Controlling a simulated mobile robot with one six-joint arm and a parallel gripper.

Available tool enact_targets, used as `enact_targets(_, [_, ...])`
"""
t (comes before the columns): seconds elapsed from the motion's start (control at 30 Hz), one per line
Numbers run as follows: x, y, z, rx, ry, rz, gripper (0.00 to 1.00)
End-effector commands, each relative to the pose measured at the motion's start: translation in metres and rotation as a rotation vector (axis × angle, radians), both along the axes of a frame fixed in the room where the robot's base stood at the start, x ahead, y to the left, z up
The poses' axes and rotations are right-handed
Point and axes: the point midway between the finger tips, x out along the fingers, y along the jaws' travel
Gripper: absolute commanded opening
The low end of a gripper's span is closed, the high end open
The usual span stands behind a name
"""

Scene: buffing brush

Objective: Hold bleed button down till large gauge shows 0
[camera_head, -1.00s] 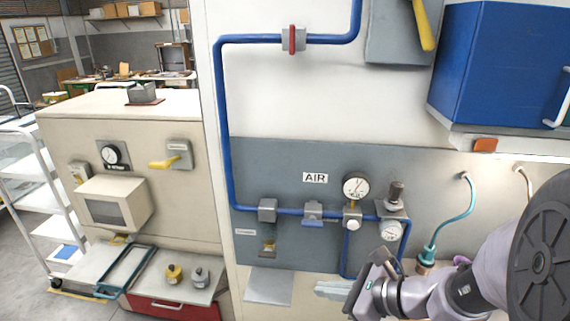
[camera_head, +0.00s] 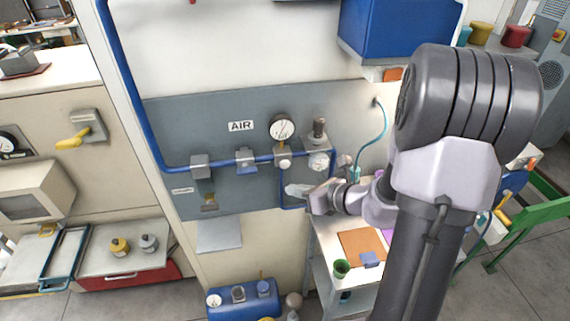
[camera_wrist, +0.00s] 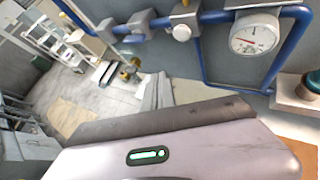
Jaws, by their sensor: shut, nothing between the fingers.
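The large gauge (camera_head: 281,127), with a white dial, stands on the air pipe of the grey panel; its reading is too small to make out. Below it, a grey block with a round pale knob (camera_head: 284,163) appears to be the bleed button; it also shows in the wrist view (camera_wrist: 181,32). The smaller gauge (camera_head: 318,161) hangs to its right, and its dial is clear in the wrist view (camera_wrist: 255,33). My gripper (camera_head: 294,190) is shut and empty, just below the knob in the head view. It appears apart from the knob; the depth gap is unclear.
Blue pipes (camera_head: 262,158) run along the panel and loop down beside the gripper. A workbench (camera_head: 327,240) with small items stands below right. A blue tank (camera_head: 243,300) sits on the floor. A blue box (camera_head: 395,35) hangs above. My arm covers the right side.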

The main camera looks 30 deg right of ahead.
Motion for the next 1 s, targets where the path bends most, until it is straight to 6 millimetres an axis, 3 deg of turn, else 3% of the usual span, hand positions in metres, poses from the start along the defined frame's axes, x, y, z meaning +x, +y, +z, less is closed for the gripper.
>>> enact_targets(0.4, [0.051,-0.015,0.000,-0.001,0.001,0.001,0.00])
enact_targets(1.0, [0.058,-0.016,0.000,-0.001,0.001,0.001,0.00])
